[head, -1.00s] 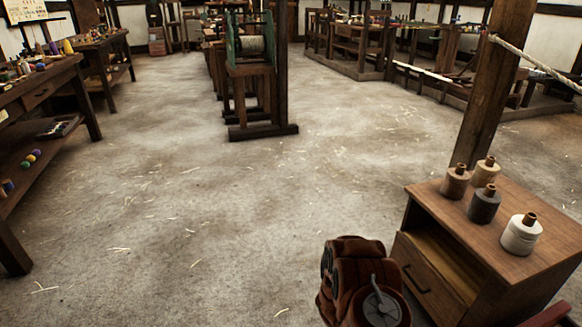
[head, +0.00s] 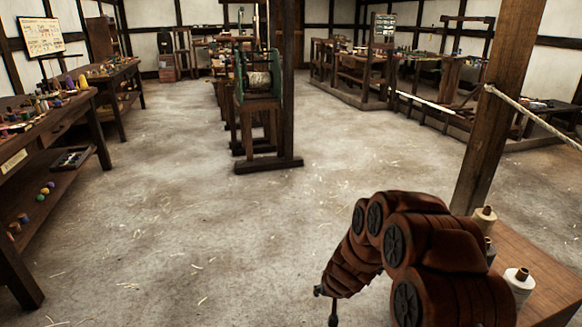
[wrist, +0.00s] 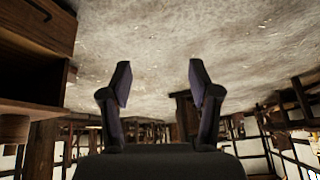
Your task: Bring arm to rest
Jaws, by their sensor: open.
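My arm (head: 420,250) is raised and bent in the lower right of the head view, in front of the wooden cabinet. Its end points down at the left, where only a small dark part of my gripper (head: 331,308) shows near the bottom edge. In the wrist view my gripper (wrist: 160,82) is open, its two dark fingers apart with nothing between them. The wrist view looks out over the floor, with the room upside down.
A wooden cabinet (head: 548,268) with yarn cones, such as a white one (head: 518,288), stands at right, partly hidden by my arm. A wooden post (head: 497,110) with a rope (head: 540,118) rises behind it. Workbenches line the left. The floor (head: 200,220) between is clear.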

